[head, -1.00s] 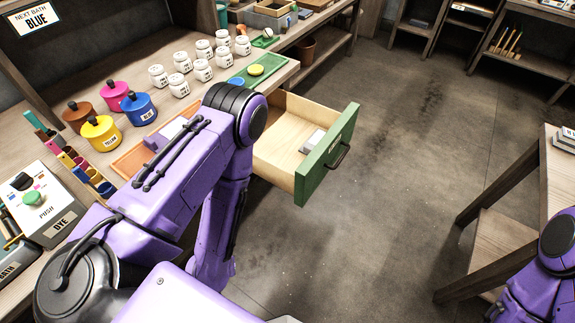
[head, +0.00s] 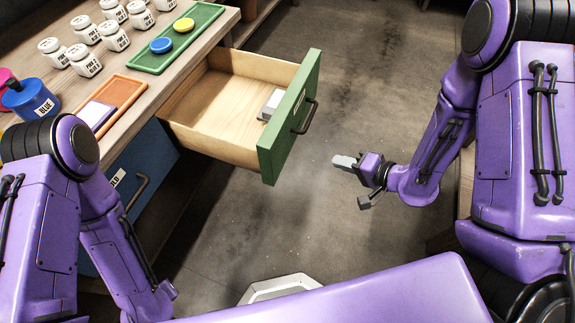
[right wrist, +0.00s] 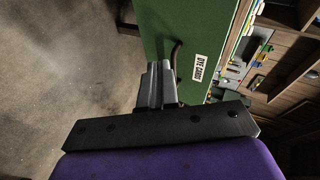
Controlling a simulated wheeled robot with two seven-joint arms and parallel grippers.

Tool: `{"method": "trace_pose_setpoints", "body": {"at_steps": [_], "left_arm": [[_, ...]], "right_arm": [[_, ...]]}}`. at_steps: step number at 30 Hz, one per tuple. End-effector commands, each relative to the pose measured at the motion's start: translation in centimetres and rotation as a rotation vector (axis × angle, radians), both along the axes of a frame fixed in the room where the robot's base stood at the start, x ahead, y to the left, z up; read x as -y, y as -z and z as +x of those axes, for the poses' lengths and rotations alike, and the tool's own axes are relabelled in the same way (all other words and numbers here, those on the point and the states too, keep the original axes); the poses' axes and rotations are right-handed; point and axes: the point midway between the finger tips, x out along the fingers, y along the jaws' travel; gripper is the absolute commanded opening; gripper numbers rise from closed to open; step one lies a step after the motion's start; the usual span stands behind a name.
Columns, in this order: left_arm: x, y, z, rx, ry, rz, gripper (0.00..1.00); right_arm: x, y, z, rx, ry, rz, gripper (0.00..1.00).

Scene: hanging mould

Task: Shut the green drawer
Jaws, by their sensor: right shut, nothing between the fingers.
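The green drawer (head: 290,118) stands pulled out from the workbench. Its wooden inside is open to view and holds a small grey and white item (head: 271,104). A dark bar handle (head: 305,117) is on its green front. My right gripper (head: 344,161) is shut and empty, to the right of the drawer front and apart from it in the head view. In the right wrist view, the shut fingers (right wrist: 157,84) point toward the green front (right wrist: 190,35), beside the handle and a label reading "DYE CARDS". My left arm is at the lower left; its gripper is hidden.
A blue drawer front (head: 140,172) with a handle is below and left of the green one. The bench top holds white jars (head: 84,60), a green tray (head: 150,57), an orange tray (head: 118,94) and a blue pot (head: 30,98). The floor right of the drawer is clear.

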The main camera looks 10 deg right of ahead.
Motion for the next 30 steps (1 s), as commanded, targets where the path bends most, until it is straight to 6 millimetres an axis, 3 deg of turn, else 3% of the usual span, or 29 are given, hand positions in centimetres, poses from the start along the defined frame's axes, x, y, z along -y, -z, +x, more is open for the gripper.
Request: {"method": "trace_pose_setpoints", "body": {"at_steps": [1, 6, 13, 25, 30], "left_arm": [[0.0, 2.8, 0.0, 0.0, 0.0, 0.0, 0.51], [0.0, 4.8, 0.0, 0.001, -0.001, 0.0, 0.51], [0.0, 4.9, 0.0, 0.001, -0.001, 0.0, 0.51], [0.0, 5.9, 0.0, 0.001, -0.001, 0.0, 0.51], [0.0, 5.7, 0.0, 0.001, -0.001, 0.0, 0.51]], "right_arm": [[-0.4, 0.6, 0.5, 0.019, -0.05, 0.078, 0.0], [-1.3, -1.6, -0.2, -0.007, -0.2, 0.25, 0.0], [-2.7, -1.9, 0.1, -0.028, -0.24, 0.284, 0.0], [-9.5, 0.7, 4.6, -0.027, -0.239, 0.282, 0.0], [-11.7, 0.5, 6.1, -0.026, -0.237, 0.282, 0.0]]}}
